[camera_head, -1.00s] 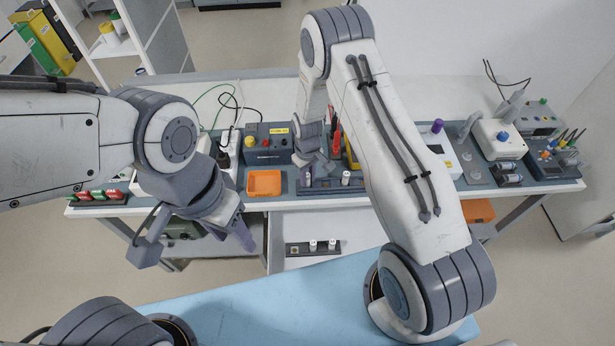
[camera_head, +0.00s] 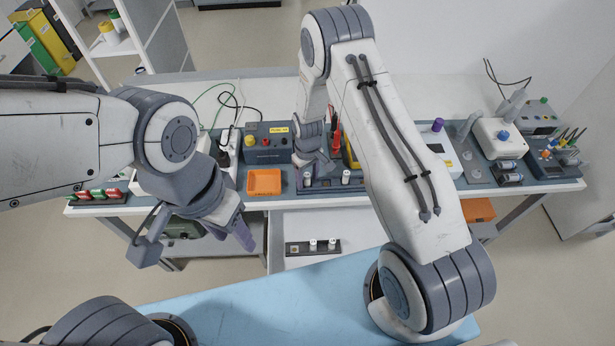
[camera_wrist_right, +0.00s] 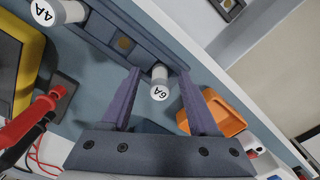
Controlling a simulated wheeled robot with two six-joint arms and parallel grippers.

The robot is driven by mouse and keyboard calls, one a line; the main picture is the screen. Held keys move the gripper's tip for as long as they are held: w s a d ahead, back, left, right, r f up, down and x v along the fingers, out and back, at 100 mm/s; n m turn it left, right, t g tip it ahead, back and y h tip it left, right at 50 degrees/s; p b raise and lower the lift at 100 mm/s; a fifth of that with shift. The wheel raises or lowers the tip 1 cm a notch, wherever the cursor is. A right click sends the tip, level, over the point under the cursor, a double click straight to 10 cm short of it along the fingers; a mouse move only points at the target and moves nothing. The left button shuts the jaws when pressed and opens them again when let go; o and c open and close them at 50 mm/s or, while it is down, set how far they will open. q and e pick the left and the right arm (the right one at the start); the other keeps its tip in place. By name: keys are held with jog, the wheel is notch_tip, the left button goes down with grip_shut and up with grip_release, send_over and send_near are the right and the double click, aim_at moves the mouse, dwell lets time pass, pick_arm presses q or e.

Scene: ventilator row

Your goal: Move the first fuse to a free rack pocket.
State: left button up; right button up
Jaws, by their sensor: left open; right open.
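A dark fuse rack (camera_head: 325,187) sits at the bench's front edge. In the right wrist view the rack (camera_wrist_right: 144,47) has an empty pocket (camera_wrist_right: 123,42) between a white fuse marked 6A (camera_wrist_right: 160,82) and a white fuse marked 4A (camera_wrist_right: 45,12). The 4A fuse shows in the head view (camera_head: 346,177). My right gripper (camera_wrist_right: 166,100) is open, its purple fingers on either side of the 6A fuse with gaps visible. In the head view my right gripper (camera_head: 312,170) is over the rack's left end. My left gripper (camera_head: 243,233) is open and empty, in front of the bench.
A lower dark strip (camera_head: 300,249) holds two white fuses and has an empty-looking pocket at left. An orange bin (camera_head: 264,182) stands left of the rack. Devices fill the bench's right.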

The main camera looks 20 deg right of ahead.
aim_at(307, 175)
notch_tip(307, 175, up, 9)
jog(key=shift+w+b, duration=0.1)
jog(key=shift+b, duration=0.9)
jog(key=shift+r, duration=0.75)
jog(key=shift+a+r, duration=0.2)
jog(key=s+a+r, duration=0.5)
jog(key=a+r, duration=0.1)
jog(key=r, duration=0.2)
jog(key=s+a+r+n, duration=0.1)
jog(key=s+r, duration=0.2)
jog(key=s, duration=0.5)
jog(key=s+a+r, duration=0.1)
jog(key=s+r, duration=0.3)
jog(key=s, duration=0.3)
jog(key=s+a+r+n+y, duration=0.1)
jog(key=s+r, duration=0.2)
jog(key=s, duration=0.5)
jog(key=shift+s+r+n, duration=0.2)
jog(key=shift+s+n, duration=0.1)
